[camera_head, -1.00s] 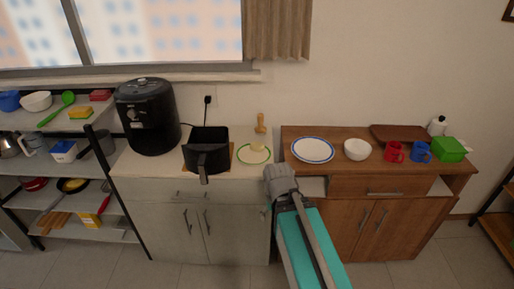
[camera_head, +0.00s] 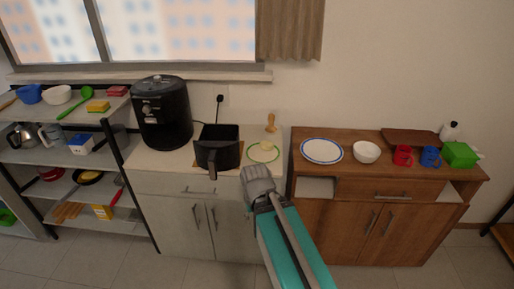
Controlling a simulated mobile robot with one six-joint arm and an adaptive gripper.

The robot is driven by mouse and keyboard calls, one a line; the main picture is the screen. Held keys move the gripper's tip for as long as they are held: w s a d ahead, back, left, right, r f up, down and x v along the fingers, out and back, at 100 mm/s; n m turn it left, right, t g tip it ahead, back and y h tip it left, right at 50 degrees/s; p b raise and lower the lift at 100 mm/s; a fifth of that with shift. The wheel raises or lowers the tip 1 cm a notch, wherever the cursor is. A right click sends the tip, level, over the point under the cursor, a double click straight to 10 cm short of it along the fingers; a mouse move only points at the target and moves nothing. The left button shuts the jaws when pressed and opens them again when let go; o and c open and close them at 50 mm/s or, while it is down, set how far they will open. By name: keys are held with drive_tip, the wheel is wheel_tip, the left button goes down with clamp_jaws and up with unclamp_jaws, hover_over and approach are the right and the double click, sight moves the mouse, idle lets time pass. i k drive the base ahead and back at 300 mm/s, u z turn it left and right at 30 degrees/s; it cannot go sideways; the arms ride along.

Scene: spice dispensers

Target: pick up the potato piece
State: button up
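A small pale yellow piece, which looks like the potato piece (camera_head: 266,145), lies on a white plate with a green rim (camera_head: 252,158). The plate is on the light counter (camera_head: 160,162), to the right of the black air fryer basket (camera_head: 217,150). My gripper (camera_head: 258,180) shows as the grey end of my arm, in front of and below the plate in the picture. It looks apart from the potato piece. Its fingers cannot be made out, so whether it is open or shut does not show.
The black air fryer (camera_head: 163,112) stands at the counter's left. A wooden tool (camera_head: 271,123) stands behind the plate. The brown cabinet (camera_head: 300,160) to the right bears a blue-rimmed plate (camera_head: 322,151), a white bowl (camera_head: 366,152), mugs and a green box (camera_head: 460,154).

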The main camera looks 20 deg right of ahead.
sight(266, 146)
drive_tip(key=u, duration=0.25)
drive_tip(key=k, duration=0.65)
drive_tip(key=z, duration=0.9)
drive_tip(key=i, duration=1)
